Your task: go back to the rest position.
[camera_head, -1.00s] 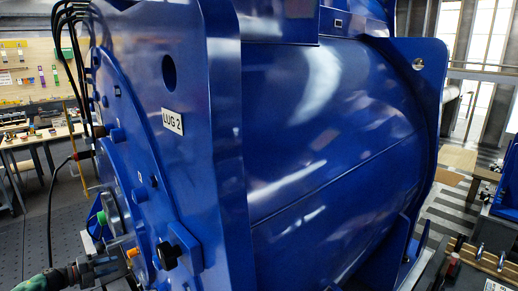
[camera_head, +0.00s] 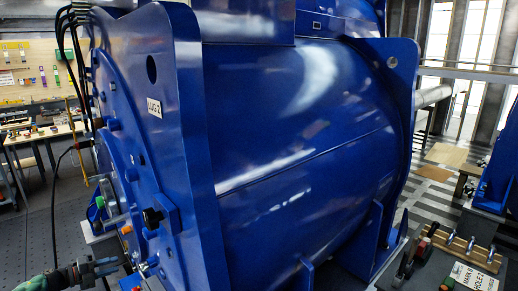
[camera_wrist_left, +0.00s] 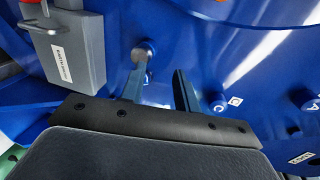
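My left gripper (camera_head: 108,268) is at the lower left of the head view, in front of the blue motor's end face. In the left wrist view, its two fingers (camera_wrist_left: 160,80) stand apart with nothing held between them. The large blue motor (camera_head: 300,130) fills the middle of the head view and also shows behind the fingers in the left wrist view (camera_wrist_left: 240,60). I cannot tell whether a finger touches its face. My right gripper is in neither view.
A grey labelled box (camera_wrist_left: 70,48) is close to my left gripper. Black cables (camera_head: 68,30) hang by the motor's left edge. A workbench (camera_head: 40,135) stands at the back left. A wooden rack (camera_head: 462,248) and a lettered plate (camera_head: 472,278) are at lower right. Open floor shows at left.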

